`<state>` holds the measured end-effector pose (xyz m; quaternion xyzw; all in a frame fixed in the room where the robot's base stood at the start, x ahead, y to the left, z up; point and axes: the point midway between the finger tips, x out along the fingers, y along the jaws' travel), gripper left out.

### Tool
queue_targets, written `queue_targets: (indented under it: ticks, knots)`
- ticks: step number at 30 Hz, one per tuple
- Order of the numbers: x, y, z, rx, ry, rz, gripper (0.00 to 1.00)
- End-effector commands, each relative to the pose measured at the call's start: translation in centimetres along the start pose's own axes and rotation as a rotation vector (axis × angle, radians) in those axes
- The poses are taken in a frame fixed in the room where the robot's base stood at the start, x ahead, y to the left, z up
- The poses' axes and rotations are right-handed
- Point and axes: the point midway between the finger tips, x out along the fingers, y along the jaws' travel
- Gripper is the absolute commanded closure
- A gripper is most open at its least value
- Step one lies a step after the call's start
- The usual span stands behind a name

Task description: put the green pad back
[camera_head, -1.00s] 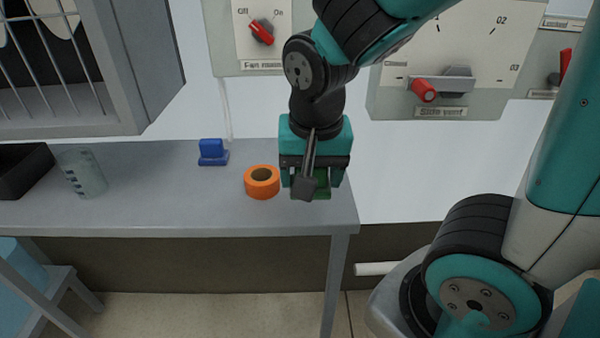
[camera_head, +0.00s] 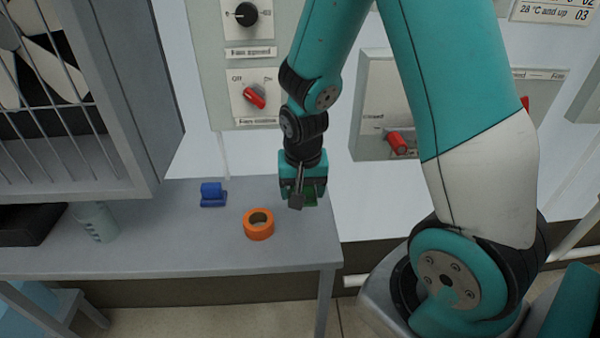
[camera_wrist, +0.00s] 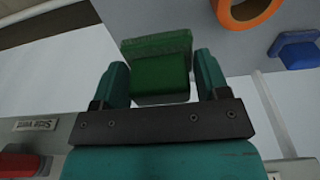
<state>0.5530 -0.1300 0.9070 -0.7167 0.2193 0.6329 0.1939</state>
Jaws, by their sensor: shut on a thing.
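The green pad (camera_wrist: 160,68) is between the two fingers of my gripper (camera_wrist: 160,82) in the wrist view, and the fingers are shut on it. In the head view my gripper (camera_head: 303,192) points down at the right end of the grey table, and only a small part of the green pad (camera_head: 310,196) shows beneath it. Whether the pad touches the tabletop cannot be told.
An orange ring (camera_head: 258,232) lies on the grey table (camera_head: 190,254), left of my gripper. A blue block (camera_head: 212,196) stands further back. A grey cup (camera_head: 96,222) and a black tray (camera_head: 28,226) are at the left. Wall panels with a red knob (camera_head: 255,97) and a red lever (camera_head: 397,143) are behind.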

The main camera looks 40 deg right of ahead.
Motion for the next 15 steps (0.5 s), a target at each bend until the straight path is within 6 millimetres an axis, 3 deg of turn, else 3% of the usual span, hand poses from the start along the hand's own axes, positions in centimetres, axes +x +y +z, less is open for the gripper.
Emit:
queue_targets:
  ticks: [3, 10, 15]
  knots:
    - [0.4, 0.1, -3.2, 0.004, -0.002, 0.001, 0.58]
    - [1.0, 0.1, -8.0, 0.002, -0.001, 0.002, 0.58]
    - [3.5, 0.1, -7.5, -0.001, -0.005, 0.003, 0.58]
